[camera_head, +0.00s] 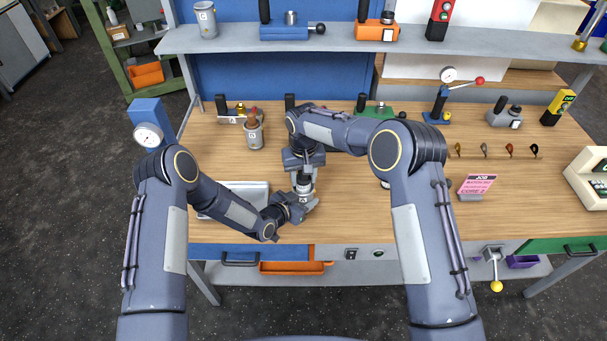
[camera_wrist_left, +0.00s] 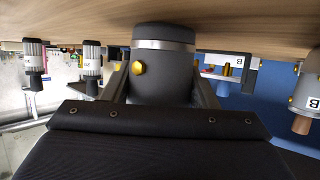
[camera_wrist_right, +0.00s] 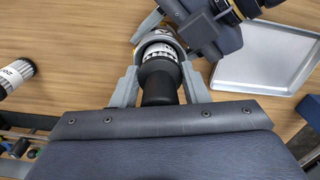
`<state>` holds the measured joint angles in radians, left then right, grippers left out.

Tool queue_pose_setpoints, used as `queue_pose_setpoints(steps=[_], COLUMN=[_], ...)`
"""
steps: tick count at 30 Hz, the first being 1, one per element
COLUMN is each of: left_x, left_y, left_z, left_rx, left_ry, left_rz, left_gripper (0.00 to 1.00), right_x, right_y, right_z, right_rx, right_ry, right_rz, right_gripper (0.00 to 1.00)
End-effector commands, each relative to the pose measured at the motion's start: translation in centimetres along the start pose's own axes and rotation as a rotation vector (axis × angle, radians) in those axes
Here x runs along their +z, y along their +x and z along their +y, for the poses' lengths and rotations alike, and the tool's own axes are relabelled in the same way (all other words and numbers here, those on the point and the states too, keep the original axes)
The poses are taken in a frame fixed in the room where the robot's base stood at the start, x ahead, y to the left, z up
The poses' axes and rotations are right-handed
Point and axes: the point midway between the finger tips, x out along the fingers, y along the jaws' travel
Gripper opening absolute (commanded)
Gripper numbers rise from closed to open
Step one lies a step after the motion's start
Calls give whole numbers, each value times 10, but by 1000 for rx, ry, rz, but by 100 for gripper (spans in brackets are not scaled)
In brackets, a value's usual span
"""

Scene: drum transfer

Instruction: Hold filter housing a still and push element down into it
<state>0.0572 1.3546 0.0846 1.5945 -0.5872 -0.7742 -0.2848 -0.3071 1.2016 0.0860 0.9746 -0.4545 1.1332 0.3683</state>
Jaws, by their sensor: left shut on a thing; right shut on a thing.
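Filter housing a (camera_head: 303,199), a grey cylinder, stands upright at the front middle of the bench. My left gripper (camera_wrist_left: 163,82) is shut around it from the left; its dark end, pale band and yellow knob show in the left wrist view (camera_wrist_left: 163,62). My right gripper (camera_wrist_right: 160,80) comes from above and is shut on the black top of the element (camera_wrist_right: 160,72). The element's white, lettered part is in line with the housing's mouth (camera_wrist_right: 150,38). How deep it sits inside is hidden.
A silver tray (camera_wrist_right: 262,58) lies beside the left arm. A second black-and-white element (camera_wrist_right: 14,76) stands to the right of the housing in the head view. A housing marked B (camera_head: 254,138) stands further back. Fixtures line the bench's back; a pink card (camera_head: 476,185) is at right.

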Motion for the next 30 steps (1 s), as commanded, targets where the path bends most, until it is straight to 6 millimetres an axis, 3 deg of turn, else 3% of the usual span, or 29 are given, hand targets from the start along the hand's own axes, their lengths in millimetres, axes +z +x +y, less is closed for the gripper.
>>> queue_pose_setpoints(steps=[20, 21, 26, 30], left_x=[0, 0, -1, -1], left_y=[0, 0, 0, 0], left_z=[0, 0, 0, 0], left_rx=[-1, -1, 0, 0], left_ry=[0, 0, 0, 0], left_rz=[1, 1, 1, 2], left_gripper=[26, 26, 26, 26], right_x=[0, 0, 0, 0], right_y=[17, 17, 17, 17], right_z=[0, 0, 0, 0], right_rx=[0, 0, 1, 0], right_ry=[0, 0, 0, 0], right_rz=[-1, 0, -1, -1], right_gripper=[16, 46, 66, 66])
